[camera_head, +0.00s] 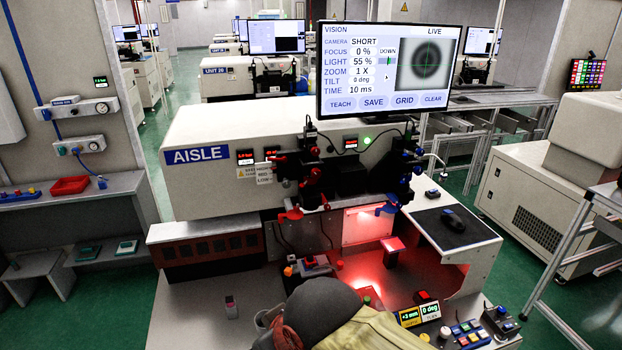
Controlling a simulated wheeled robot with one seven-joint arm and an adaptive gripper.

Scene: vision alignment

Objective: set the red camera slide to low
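The red camera slide (311,172) is a dark upright camera unit with red knobs and a red lower bracket. It stands on the front of the white machine (225,130), left of a similar unit with blue parts (402,172). The exact slide position against any low or high mark is too small to read. My arm reaches in from the bottom centre, and my gripper (268,320) seems to be the dark grey part at its left end, below and apart from the red unit. Its fingers cannot be made out.
A monitor (388,68) above the machine reads camera SHORT, focus 0 %, light 55 %, DOWN. A red-lit plate (366,225) and small red-topped block (393,250) are under the cameras. A mouse (453,221) lies at right. Button boxes (468,333) line the front right.

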